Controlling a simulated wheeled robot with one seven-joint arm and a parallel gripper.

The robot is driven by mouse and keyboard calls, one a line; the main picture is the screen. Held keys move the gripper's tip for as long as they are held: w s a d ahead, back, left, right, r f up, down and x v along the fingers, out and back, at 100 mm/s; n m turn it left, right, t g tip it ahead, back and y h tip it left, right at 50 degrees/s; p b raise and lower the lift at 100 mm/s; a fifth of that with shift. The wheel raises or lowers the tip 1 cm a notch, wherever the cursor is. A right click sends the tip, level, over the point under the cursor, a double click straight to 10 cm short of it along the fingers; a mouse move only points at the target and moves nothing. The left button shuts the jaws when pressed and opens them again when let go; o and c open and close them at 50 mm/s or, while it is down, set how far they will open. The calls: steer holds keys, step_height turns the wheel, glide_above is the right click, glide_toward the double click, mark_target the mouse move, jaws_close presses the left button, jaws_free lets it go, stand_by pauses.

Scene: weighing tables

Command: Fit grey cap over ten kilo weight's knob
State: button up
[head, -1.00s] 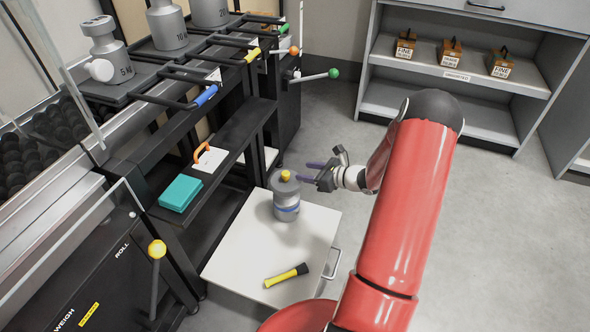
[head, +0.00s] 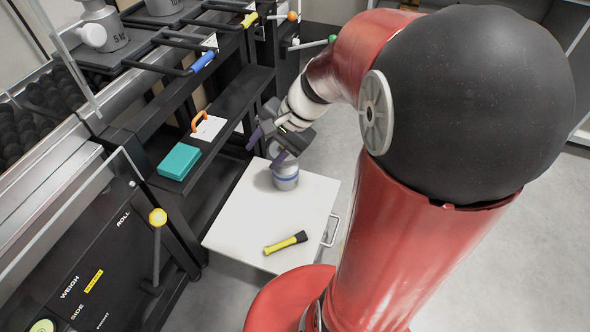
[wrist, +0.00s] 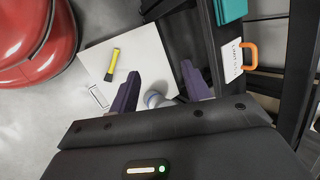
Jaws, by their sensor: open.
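A grey canister-shaped piece with a blue band (head: 286,178) stands upright on the white cart top. My gripper hides its top in the head view; its grey rounded top shows in the wrist view (wrist: 154,98). I cannot tell whether this is the grey cap, and no other cap stands out. My gripper (head: 268,150) is open and empty, tilted down, above and slightly left of the canister. In the wrist view the canister shows between the purple fingers (wrist: 160,76), further down. The ten kilo weight (head: 164,6) is cut off at the top of the head view, on the rack.
A teal box (head: 179,161) and a card with an orange handle (head: 207,127) lie on the dark shelf. The five kilo weight (head: 105,30) stands on the rack above.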

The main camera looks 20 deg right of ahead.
steer(key=s+r+n+t+h, duration=0.2)
steer(key=s+r+n+h, duration=0.3)
steer(key=s+n, duration=0.5)
steer(key=shift+s+d+r+t+h, duration=0.2)
steer(key=shift+s+r+t+h, duration=0.2)
steer(key=shift+s+r, duration=1.1)
steer(key=shift+s+f, duration=0.25)
steer(key=shift+f, duration=0.05)
